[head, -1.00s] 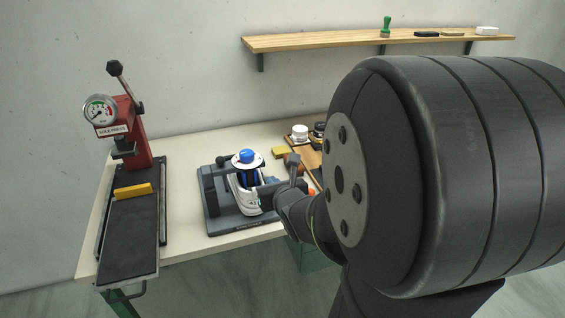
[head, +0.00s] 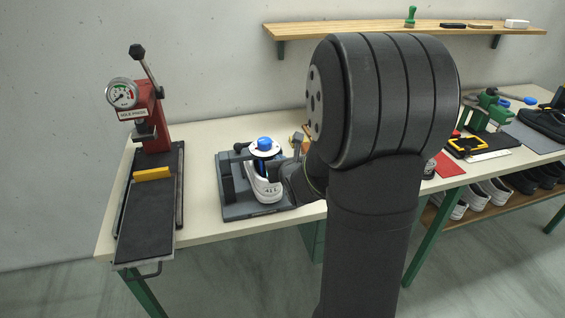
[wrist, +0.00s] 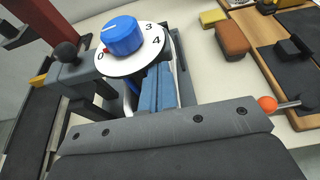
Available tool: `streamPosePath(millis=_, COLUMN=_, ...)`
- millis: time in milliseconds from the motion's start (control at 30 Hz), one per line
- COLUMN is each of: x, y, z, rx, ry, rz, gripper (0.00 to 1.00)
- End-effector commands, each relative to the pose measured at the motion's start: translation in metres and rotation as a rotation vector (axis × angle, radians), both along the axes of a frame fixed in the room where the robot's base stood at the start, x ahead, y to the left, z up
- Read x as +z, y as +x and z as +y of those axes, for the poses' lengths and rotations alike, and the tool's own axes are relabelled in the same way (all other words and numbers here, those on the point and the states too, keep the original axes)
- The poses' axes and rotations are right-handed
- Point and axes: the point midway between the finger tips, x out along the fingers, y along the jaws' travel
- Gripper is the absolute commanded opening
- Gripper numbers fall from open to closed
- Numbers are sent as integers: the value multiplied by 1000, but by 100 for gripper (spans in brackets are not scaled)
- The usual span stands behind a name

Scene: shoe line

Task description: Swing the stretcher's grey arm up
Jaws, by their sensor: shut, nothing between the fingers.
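The stretcher has a dark grey base (head: 262,210) with a white shoe (head: 264,190) on it. A blue knob (head: 265,143) on a white numbered disc stands above the shoe; the knob is large in the wrist view (wrist: 123,36). A grey bar with a black ball (wrist: 66,52) at its end, which looks like the grey arm, lies left of the dial; its ball shows in the head view (head: 238,147). My gripper (wrist: 160,72) is shut and empty, its blue fingers together just right of the dial. Contact with the stretcher cannot be told.
A red sole press (head: 153,120) with a black bed stands left of the stretcher. Right of it in the wrist view are a brown block (wrist: 232,38), a yellow block (wrist: 213,17) and an orange-tipped tool (wrist: 267,103). A wall shelf (head: 400,38) is behind. My arm hides part of the table.

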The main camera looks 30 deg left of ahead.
Motion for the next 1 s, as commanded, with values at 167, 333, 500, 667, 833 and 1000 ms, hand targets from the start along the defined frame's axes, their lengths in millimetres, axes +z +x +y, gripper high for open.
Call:
streamPosePath(millis=167, x=0, y=1, z=1, rx=0, ry=0, rz=0, gripper=0)
streamPosePath(millis=333, x=0, y=0, z=1, rx=0, ry=0, rz=0, gripper=0)
streamPosePath(millis=500, x=18, y=-5, z=7, rx=2, ry=3, rz=-5, gripper=0)
streamPosePath(millis=667, x=43, y=-17, z=18, rx=3, ry=5, rz=-5, gripper=0)
streamPosePath(millis=833, x=58, y=-25, z=27, rx=6, ry=5, rz=-1, gripper=0)
streamPosePath(millis=1000, x=59, y=-25, z=27, rx=5, ry=3, rz=1, gripper=0)
